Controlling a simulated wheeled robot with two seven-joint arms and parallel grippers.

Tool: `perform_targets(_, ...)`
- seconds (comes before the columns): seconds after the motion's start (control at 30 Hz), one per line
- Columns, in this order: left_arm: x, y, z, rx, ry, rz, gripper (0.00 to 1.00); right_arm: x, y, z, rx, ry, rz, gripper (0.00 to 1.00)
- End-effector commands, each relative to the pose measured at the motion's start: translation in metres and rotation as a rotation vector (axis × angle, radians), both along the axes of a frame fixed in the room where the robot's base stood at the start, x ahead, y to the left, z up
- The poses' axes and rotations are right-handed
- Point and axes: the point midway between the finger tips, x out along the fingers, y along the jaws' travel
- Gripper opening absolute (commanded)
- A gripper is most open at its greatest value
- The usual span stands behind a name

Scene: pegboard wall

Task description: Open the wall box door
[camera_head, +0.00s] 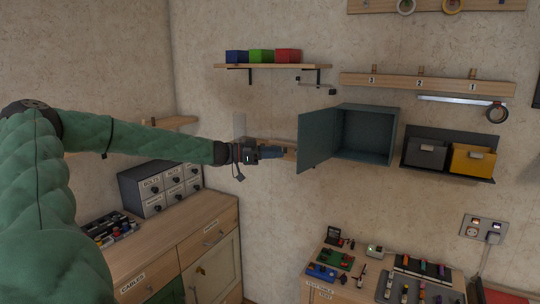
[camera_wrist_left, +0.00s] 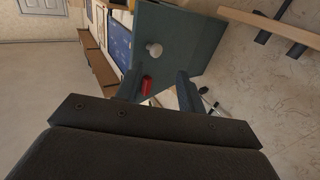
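The wall box (camera_head: 367,137) is a dark teal box on the wall, and its inside is visible and looks empty. Its door (camera_head: 318,139) stands swung open toward the left. In the left wrist view the door (camera_wrist_left: 185,42) shows with a round pale knob (camera_wrist_left: 153,49) on its face. My left gripper (camera_head: 284,152) is just left of the door, close to it; contact cannot be told. In the left wrist view the gripper's fingers (camera_wrist_left: 160,92) are apart, with the knob beyond them and not between them. My right gripper is not in view.
A shelf (camera_head: 272,66) with coloured boxes is above. A numbered peg rail (camera_head: 425,85) and a rack with a grey bin (camera_head: 427,154) and a yellow bin (camera_head: 473,160) are to the right. A workbench (camera_head: 340,293) with small items stands below. A drawer cabinet (camera_head: 165,250) is lower left.

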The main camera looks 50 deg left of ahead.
Motion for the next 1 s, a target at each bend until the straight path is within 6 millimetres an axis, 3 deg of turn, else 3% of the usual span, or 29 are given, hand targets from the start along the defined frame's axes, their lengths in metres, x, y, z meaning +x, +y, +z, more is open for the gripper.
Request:
perform_targets(0.4,-0.011,0.008,0.001,0.0,-0.002,0.001,0.39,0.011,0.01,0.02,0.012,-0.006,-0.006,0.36)
perform_targets(1.0,-0.011,0.007,0.001,0.019,-0.016,0.001,0.39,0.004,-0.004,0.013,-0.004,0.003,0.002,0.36)
